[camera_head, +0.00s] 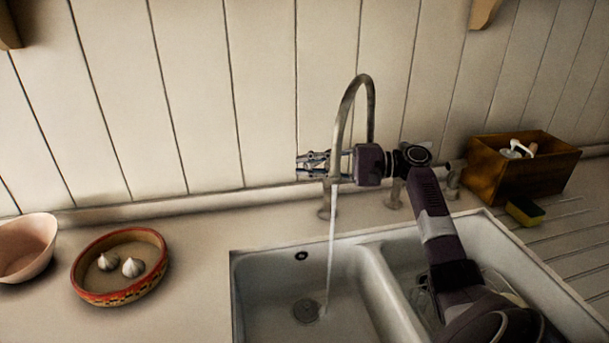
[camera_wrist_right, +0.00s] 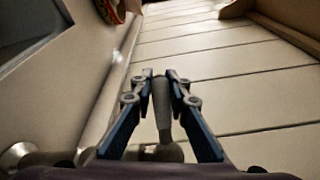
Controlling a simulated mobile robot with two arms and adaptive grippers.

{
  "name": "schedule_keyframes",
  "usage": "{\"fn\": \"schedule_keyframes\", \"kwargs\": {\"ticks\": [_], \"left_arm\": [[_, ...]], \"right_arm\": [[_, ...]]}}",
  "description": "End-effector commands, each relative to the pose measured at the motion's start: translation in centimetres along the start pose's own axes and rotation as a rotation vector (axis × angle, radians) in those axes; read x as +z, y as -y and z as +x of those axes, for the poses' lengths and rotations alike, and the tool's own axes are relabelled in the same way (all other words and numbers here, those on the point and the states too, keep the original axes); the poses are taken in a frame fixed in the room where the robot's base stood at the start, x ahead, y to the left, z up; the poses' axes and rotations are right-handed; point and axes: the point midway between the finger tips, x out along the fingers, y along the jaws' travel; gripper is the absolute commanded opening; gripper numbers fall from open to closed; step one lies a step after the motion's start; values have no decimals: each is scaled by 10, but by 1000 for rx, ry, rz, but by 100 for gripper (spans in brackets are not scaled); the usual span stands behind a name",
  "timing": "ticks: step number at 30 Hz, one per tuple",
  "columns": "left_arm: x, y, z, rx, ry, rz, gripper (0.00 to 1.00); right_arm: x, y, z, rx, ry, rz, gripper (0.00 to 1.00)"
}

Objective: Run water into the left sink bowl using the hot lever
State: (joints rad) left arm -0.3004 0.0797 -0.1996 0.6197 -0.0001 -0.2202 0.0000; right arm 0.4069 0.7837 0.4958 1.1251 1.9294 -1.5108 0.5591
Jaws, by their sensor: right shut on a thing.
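The curved faucet spout (camera_head: 349,100) stands behind the sink, and a thin stream of water (camera_head: 331,240) falls from it into the left sink bowl (camera_head: 265,290), near the drain (camera_head: 306,310). My right gripper (camera_head: 312,164) reaches across behind the spout to the left lever. In the right wrist view its fingers (camera_wrist_right: 160,78) are closed around the upright grey lever (camera_wrist_right: 162,105), which I take as the hot lever. In the head view the lever's top is mostly hidden by the fingers; its base (camera_head: 325,207) shows below. My left gripper is not in view.
A red-rimmed dish (camera_head: 85,282) with garlic and a pink bowl (camera_head: 27,250) stand on the left counter. A glass vessel is partly hidden by my arm in the right sink bowl (camera_head: 480,245). A wooden box (camera_head: 510,180) and a sponge (camera_head: 524,211) are at right.

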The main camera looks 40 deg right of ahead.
Motion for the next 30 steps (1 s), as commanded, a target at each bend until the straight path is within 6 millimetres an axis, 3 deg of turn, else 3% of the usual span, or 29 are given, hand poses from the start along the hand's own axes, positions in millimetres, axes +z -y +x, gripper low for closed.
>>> {"fn": "schedule_keyframes", "kwargs": {"ticks": [6, 19, 20, 24, 30], "left_arm": [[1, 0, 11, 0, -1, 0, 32], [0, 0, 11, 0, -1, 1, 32], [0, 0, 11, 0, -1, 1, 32], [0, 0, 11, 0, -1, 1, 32], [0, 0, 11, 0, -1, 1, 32]], "right_arm": [[2, -1, -3, 10, 47, 0, 0], [3, 0, -3, 12, 55, -1, 0], [3, 0, -3, 12, 55, -1, 17], [3, 0, -3, 13, 55, -1, 32], [3, 0, -3, 13, 55, -2, 34]]}}
